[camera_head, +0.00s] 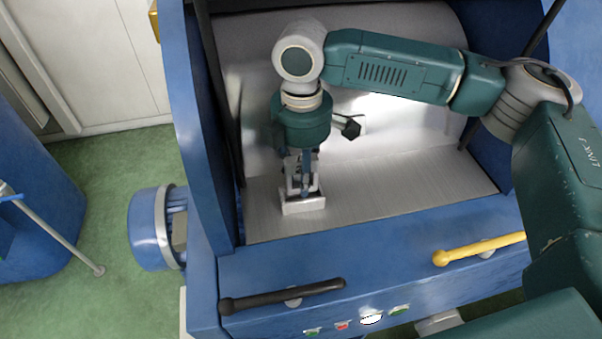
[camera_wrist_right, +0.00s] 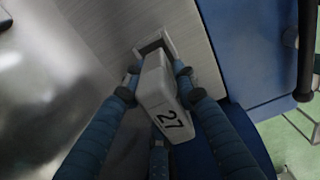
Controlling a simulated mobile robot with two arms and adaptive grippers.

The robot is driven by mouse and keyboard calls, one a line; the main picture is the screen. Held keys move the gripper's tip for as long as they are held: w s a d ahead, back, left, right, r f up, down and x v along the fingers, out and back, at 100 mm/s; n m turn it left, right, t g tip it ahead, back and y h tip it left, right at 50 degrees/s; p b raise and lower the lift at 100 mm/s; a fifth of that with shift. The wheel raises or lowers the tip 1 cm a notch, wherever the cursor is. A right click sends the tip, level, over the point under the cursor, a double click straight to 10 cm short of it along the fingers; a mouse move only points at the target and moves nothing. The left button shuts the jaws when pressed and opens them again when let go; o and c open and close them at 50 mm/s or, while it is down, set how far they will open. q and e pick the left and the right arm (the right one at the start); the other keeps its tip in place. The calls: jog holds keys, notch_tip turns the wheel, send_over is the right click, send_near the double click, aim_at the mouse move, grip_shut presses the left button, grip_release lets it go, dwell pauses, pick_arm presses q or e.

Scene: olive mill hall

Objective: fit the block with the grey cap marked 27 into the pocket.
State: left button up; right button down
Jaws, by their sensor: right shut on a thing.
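My right gripper (camera_head: 301,186) points down over the inner metal shelf of the blue machine. In the wrist view the right gripper (camera_wrist_right: 156,76) is shut on the block (camera_wrist_right: 163,97), whose grey cap reads 27. The pocket (camera_head: 304,206) is a small pale rectangular frame on the shelf, right under the gripper. In the wrist view the pocket (camera_wrist_right: 168,38) shows a dark opening just past the block's far end. The block covers part of the frame; I cannot tell whether its end is inside. My left gripper is out of view.
The metal shelf (camera_head: 400,198) is clear to the right of the pocket. A black handle (camera_head: 282,296) and a yellow handle (camera_head: 478,250) stick out along the front. A black knob (camera_head: 351,128) is behind the gripper. Blue side walls flank the shelf.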

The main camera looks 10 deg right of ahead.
jog(key=shift+w+f, duration=0.1)
jog(key=shift+f, duration=0.05)
jog(key=shift+f, duration=0.55)
jog(key=c, duration=1.3)
grip_release()
notch_tip(320, 180, up, 12)
jog(key=shift+r, duration=0.1)
